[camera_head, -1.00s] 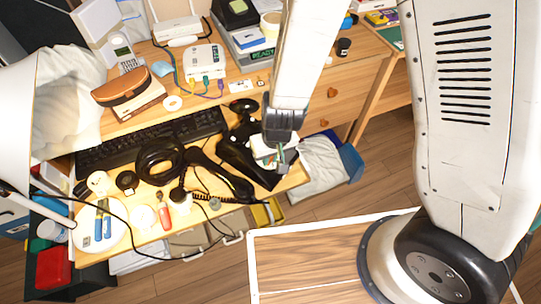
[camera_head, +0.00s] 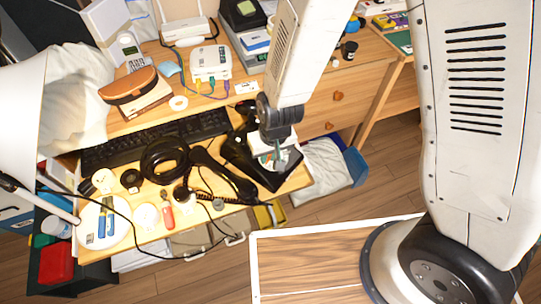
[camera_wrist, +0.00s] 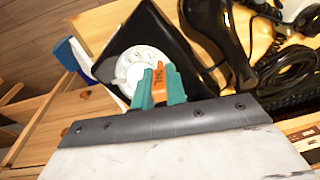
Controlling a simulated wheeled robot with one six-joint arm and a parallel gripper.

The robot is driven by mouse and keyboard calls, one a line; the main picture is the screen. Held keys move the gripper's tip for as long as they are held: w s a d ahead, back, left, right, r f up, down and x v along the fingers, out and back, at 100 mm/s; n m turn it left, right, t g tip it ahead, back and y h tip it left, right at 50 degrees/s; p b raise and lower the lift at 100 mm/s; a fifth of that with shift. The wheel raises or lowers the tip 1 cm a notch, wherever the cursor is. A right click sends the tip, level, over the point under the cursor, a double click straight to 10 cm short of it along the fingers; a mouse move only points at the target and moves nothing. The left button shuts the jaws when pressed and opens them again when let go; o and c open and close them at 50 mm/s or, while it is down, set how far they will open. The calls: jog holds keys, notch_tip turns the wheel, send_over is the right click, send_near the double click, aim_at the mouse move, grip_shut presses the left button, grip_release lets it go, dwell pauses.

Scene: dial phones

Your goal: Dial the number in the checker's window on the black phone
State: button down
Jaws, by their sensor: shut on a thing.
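The black phone (camera_head: 238,157) lies near the right end of the desk. Its pale round dial (camera_head: 291,158) is partly hidden by my gripper (camera_head: 274,160). In the wrist view the phone (camera_wrist: 165,35) is at the top, with the dial (camera_wrist: 128,62) facing me. My gripper (camera_wrist: 158,84) has teal fingers, shut on a small orange piece (camera_wrist: 158,76) with dark marks. The fingertips are over the dial's lower right edge in the wrist view; I cannot tell whether they touch it. A black handset (camera_head: 222,174) lies beside the phone. I cannot identify the checker or read its window.
A black keyboard (camera_head: 150,138) and a thick black coil (camera_head: 165,160) lie left of the phone. A white plate (camera_head: 88,226) with blue-handled tools and a red-handled tool (camera_head: 168,216) are near the front edge. A white router (camera_head: 210,64) stands behind.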

jog(key=shift+w+a+r, duration=0.15)
jog(key=shift+w+a, duration=0.05)
dwell(0.3)
jog(key=shift+w+a+r, duration=0.2)
jog(key=shift+w, duration=0.25)
jog(key=shift+w, duration=0.15)
jog(key=shift+w+r, duration=0.2)
jog(key=shift+w, duration=0.25)
